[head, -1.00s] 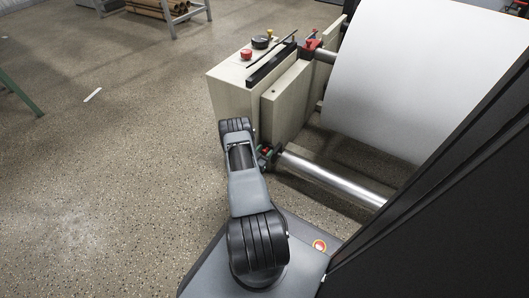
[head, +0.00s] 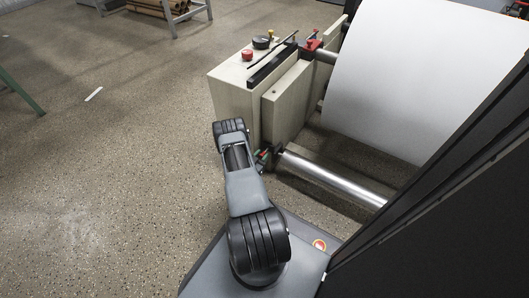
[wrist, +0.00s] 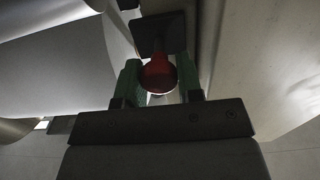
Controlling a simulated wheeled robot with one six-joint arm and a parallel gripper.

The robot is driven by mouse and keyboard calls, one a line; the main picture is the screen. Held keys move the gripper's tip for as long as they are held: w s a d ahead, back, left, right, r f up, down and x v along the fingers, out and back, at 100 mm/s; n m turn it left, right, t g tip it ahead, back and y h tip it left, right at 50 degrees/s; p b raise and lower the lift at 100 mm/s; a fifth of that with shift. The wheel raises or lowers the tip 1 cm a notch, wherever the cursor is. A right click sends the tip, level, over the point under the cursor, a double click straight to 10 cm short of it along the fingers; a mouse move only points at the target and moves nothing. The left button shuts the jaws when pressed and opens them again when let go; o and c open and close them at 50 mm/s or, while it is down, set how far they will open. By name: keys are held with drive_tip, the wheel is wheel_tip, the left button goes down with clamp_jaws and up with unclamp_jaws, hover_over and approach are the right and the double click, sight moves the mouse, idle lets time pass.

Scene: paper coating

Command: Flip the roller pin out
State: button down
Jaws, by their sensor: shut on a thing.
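The roller pin (wrist: 158,74) shows in the wrist view as a red rounded knob, with a dark block behind it. My gripper (wrist: 159,84) has its two green fingers on either side of the knob and is shut on it. In the head view my gripper (head: 262,156) is a small patch of red and green at the left end of the silver roller (head: 330,178). My arm hides part of the pin's surroundings there, and the pin's exact angle cannot be told.
The beige machine housing (head: 232,95) stands just behind my gripper, with a red button (head: 247,55) on top. A large white paper roll (head: 425,80) is at the right. Another red clamp (head: 312,44) sits at the upper roller.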

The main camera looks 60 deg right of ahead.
drive_tip(key=c, duration=1.2)
unclamp_jaws()
drive_tip(key=shift+a+f, duration=0.1)
drive_tip(key=shift+a, duration=0.25)
drive_tip(key=shift+o, duration=2.1)
drive_tip(key=shift+d, duration=0.15)
drive_tip(key=a+p, duration=0.4)
drive_tip(key=a, duration=1)
